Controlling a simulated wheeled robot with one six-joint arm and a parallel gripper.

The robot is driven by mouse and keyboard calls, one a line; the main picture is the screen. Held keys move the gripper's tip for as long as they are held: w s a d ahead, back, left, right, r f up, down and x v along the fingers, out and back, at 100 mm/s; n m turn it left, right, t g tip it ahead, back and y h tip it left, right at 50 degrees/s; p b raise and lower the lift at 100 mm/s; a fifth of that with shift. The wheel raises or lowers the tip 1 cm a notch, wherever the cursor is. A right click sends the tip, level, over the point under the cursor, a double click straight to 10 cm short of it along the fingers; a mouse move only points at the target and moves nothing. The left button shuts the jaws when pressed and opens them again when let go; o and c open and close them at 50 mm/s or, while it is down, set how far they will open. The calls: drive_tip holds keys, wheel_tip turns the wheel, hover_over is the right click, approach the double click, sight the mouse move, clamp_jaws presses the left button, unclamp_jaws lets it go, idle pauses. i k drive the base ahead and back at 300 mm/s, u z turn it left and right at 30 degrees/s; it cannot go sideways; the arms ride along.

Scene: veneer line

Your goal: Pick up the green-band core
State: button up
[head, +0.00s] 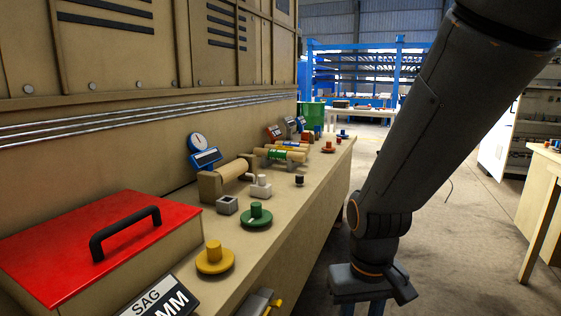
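The green-band core (279,155) is a short tan roll with a green band round its middle. It lies on its side on the long bench, partway along, on what looks like a low cradle. My gripper (363,303) hangs at the bottom of the view, over the floor to the right of the bench and well nearer than the core. Its fingertips are cut off by the frame, so I cannot tell whether it is open or shut.
On the bench (273,232) stand a red-lidded box (60,255), yellow (215,260) and green (257,217) knobbed discs, a small grey block (227,205), a plain roll (231,172) and a dial gauge (198,142). A machine wall backs the bench. Open floor lies right.

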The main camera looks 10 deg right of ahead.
sight(273, 153)
drive_tip(key=z, duration=0.65)
drive_tip(key=i, duration=0.7)
drive_tip(key=z, duration=0.7)
drive_tip(key=i, duration=1.3)
drive_tip(key=u, duration=0.6)
drive_tip(key=i, duration=0.8)
drive_tip(key=u, duration=0.8)
